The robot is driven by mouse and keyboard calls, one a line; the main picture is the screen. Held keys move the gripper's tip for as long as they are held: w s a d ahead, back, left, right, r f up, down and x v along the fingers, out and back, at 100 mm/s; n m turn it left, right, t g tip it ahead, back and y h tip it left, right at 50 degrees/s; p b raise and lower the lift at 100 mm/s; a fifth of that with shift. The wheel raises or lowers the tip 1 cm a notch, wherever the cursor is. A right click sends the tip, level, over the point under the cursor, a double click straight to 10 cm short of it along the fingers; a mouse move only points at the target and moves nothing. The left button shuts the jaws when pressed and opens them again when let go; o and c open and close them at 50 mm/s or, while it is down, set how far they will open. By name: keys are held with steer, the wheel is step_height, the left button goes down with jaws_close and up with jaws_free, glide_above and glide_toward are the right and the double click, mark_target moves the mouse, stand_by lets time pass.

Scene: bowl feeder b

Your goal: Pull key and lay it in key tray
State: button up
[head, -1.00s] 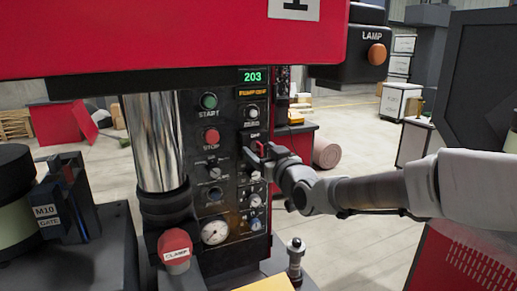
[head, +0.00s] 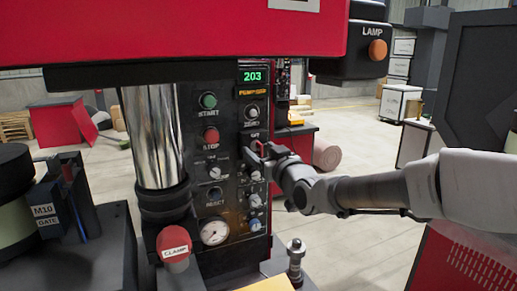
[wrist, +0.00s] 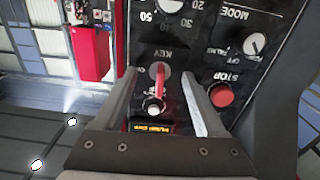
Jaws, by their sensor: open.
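The red key (wrist: 160,78) sits in its lock under the KEY label on the black control panel (wrist: 135,60), seen upside down in the wrist view. My gripper (wrist: 158,76) is open, with one finger on each side of the key. I see a gap between the key and each finger. In the head view my gripper (head: 259,156) is at the right side of the panel, where a small patch of red shows by the fingers. I cannot make out a key tray in either view.
The STOP button (wrist: 221,95) lies close beside one finger, and a silver knob (wrist: 153,107) lies between the fingers. The CLAMP knob (head: 173,246), pressure gauge (head: 214,231) and an upright metal fitting (head: 296,262) stand lower. A yellow surface (head: 265,285) shows at the bottom edge.

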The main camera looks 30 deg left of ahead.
mark_target(262, 151)
stand_by(0.4)
jaws_close()
steer(key=shift+s+d, duration=0.1)
steer(key=shift+d, duration=0.05)
stand_by(1.3)
steer(key=shift+v, duration=2.8)
